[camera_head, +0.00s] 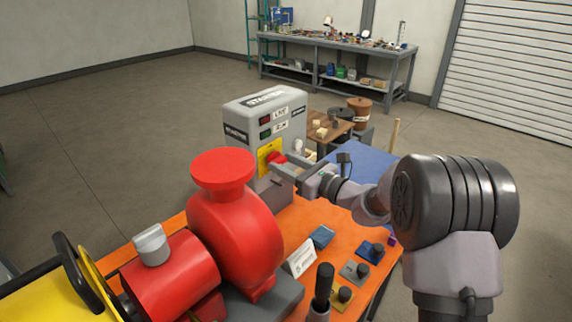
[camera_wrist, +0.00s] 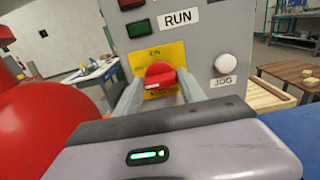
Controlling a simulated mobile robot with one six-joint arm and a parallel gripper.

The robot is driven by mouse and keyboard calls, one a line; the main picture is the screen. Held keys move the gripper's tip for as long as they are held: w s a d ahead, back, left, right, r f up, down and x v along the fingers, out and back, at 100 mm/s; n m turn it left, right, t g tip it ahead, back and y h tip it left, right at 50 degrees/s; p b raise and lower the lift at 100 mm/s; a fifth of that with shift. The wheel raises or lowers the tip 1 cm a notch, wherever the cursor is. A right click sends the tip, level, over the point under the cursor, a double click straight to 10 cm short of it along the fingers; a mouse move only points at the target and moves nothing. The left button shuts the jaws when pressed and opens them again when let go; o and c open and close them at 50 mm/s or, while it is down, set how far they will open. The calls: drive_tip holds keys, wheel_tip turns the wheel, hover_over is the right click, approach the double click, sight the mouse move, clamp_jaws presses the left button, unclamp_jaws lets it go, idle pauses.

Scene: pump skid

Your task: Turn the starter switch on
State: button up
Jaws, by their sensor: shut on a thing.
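The starter box (camera_head: 240,112) is a grey cabinet marked STARTER, standing behind the red pump. Its starter switch (camera_head: 277,157) is a red rotary knob on a yellow plate (camera_head: 263,160). In the wrist view the knob (camera_wrist: 159,72) sits at the centre of the yellow plate (camera_wrist: 176,52), with ON printed above it. A white mark shows low on the knob; its exact pointing is hard to tell. My gripper (camera_head: 279,166) reaches in from the right, and its two fingers (camera_wrist: 160,84) are shut on the knob, one at each side.
A red lamp (camera_wrist: 130,4) and a dark green RUN lamp (camera_wrist: 139,28) are above the knob. A white JOG button (camera_wrist: 226,63) is close to the right finger. The red pump (camera_head: 235,225) stands close on the left. Several small valve-like blocks lie on the orange bench (camera_head: 335,222).

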drive_tip(key=shift+r+p, duration=0.1)
drive_tip(key=shift+p, duration=0.25)
drive_tip(key=m+p, duration=0.2)
drive_tip(key=p, duration=0.1)
drive_tip(key=m+p, duration=0.1)
drive_tip(key=p, duration=0.1)
drive_tip(key=shift+r+m, duration=0.25)
drive_tip(key=shift+m, duration=0.15)
drive_tip(key=m+p, duration=0.2)
drive_tip(key=p, duration=0.1)
drive_tip(key=m+p, duration=0.2)
drive_tip(key=p, duration=0.1)
drive_tip(key=shift+w+d+f+m, duration=0.1)
drive_tip(key=shift+f+m, duration=0.05)
drive_tip(key=shift+m, duration=0.15)
drive_tip(key=m+p, duration=0.5)
drive_tip(key=shift+f, duration=0.15)
drive_tip(key=shift+f+m+p, duration=0.15)
drive_tip(key=shift+m+p, duration=0.55)
drive_tip(key=shift+m, duration=0.45)
drive_tip(key=shift+f+m+p, duration=0.1)
drive_tip(key=shift+m+p, duration=0.55)
drive_tip(key=shift+m, duration=0.5)
drive_tip(key=o, duration=1.4)
drive_tip(key=shift+c, duration=0.2)
drive_tip(key=shift+d, duration=0.1)
